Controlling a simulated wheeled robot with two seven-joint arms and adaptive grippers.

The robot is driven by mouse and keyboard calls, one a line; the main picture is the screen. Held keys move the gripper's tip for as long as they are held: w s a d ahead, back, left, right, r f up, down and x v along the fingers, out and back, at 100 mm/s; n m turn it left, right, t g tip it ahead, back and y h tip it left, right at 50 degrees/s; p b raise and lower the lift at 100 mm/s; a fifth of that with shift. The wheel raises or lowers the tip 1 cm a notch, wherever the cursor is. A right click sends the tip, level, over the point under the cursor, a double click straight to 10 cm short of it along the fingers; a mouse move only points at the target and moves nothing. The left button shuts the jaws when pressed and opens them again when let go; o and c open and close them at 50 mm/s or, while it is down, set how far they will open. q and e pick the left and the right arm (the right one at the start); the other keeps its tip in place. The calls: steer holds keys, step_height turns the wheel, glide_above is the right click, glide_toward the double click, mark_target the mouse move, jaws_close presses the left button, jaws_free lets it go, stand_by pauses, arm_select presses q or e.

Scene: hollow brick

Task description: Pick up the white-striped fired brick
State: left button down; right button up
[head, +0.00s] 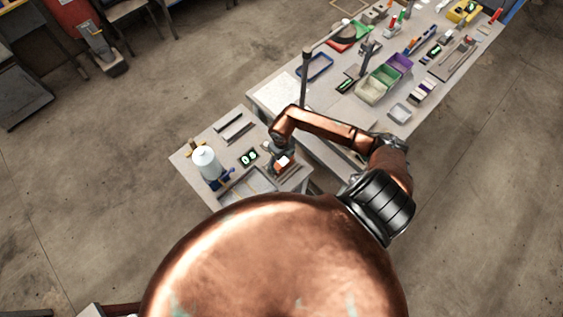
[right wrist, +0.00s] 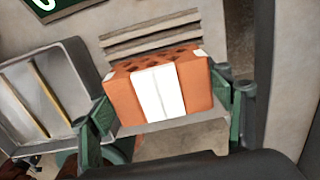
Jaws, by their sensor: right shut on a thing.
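The white-striped fired brick (right wrist: 190,92) is orange-red with holes in its top and a broad white stripe down its near face. In the right wrist view it sits between the two green-padded fingers of my right gripper (right wrist: 168,122), which is shut on it, one finger at each end. In the head view the brick (head: 283,163) shows small at the right side of the small table, under my right gripper (head: 279,158). I cannot tell whether the brick touches the surface below. My left gripper is not in view.
A grey tray (right wrist: 78,62) stands left of the brick. A long bench (head: 432,100) with bins and tools stands to the right.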

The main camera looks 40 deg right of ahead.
steer(key=c, duration=0.6)
